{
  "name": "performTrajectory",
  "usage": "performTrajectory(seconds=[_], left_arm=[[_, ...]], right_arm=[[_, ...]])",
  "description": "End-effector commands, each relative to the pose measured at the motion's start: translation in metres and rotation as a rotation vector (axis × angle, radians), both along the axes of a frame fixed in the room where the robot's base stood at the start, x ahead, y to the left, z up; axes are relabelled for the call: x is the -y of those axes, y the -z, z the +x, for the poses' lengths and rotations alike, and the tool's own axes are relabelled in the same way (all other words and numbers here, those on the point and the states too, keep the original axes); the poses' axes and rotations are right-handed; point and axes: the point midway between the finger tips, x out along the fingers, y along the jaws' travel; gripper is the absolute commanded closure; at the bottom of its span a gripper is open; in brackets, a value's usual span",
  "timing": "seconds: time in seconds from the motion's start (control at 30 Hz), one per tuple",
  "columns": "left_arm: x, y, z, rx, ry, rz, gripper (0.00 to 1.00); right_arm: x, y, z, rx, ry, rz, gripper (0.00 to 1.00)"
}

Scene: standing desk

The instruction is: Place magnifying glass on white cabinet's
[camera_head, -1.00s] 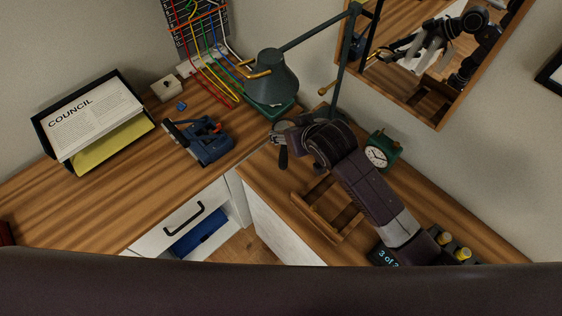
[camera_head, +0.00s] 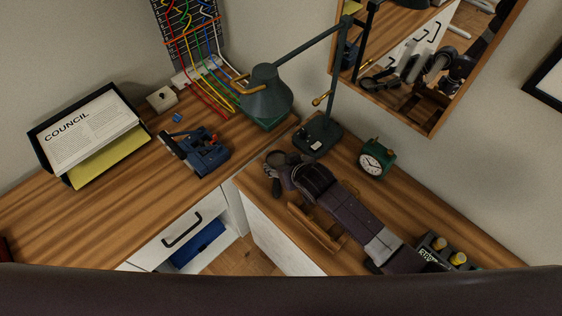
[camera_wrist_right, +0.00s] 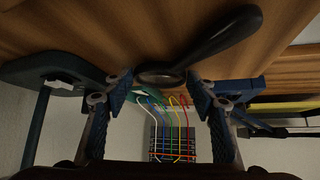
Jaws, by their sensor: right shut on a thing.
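The magnifying glass (camera_head: 275,157) is at the tip of my right gripper (camera_head: 279,166), above the right wooden worktop near the inner corner. In the right wrist view its black handle (camera_wrist_right: 226,34) points up and right, and its round lens end sits between the two blue-padded fingertips (camera_wrist_right: 162,86). My right gripper is shut on it. Whether the glass touches the worktop is unclear. A white cabinet (camera_head: 272,238) stands under the right worktop. Another white front with a black-handled drawer (camera_head: 160,248) is under the left worktop. My left gripper is out of view.
A dark green desk lamp (camera_head: 265,95) and a green alarm clock (camera_head: 377,158) stand close to the right arm. A wooden rack (camera_head: 316,228) lies beneath the arm. A blue tool (camera_head: 200,152) and a document holder (camera_head: 88,138) are on the left worktop, whose front is clear.

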Motion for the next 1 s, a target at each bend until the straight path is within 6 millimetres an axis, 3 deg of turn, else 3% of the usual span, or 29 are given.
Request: performTrajectory(seconds=[0.23,0.27,0.4,0.77,1.0], left_arm=[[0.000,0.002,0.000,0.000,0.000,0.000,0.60],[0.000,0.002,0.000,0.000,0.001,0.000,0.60],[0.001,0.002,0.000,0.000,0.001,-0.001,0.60],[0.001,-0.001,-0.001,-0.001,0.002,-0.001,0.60],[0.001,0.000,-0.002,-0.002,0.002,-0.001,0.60]], right_arm=[[0.000,0.003,0.000,0.001,0.001,0.001,0.78],[0.000,0.003,0.000,0.000,0.001,0.001,0.46],[0.000,0.003,0.000,0.000,0.001,0.001,0.30],[0.000,-0.003,0.001,0.002,0.000,0.001,0.30],[0.008,-0.018,-0.015,0.001,0.001,0.001,0.30]])
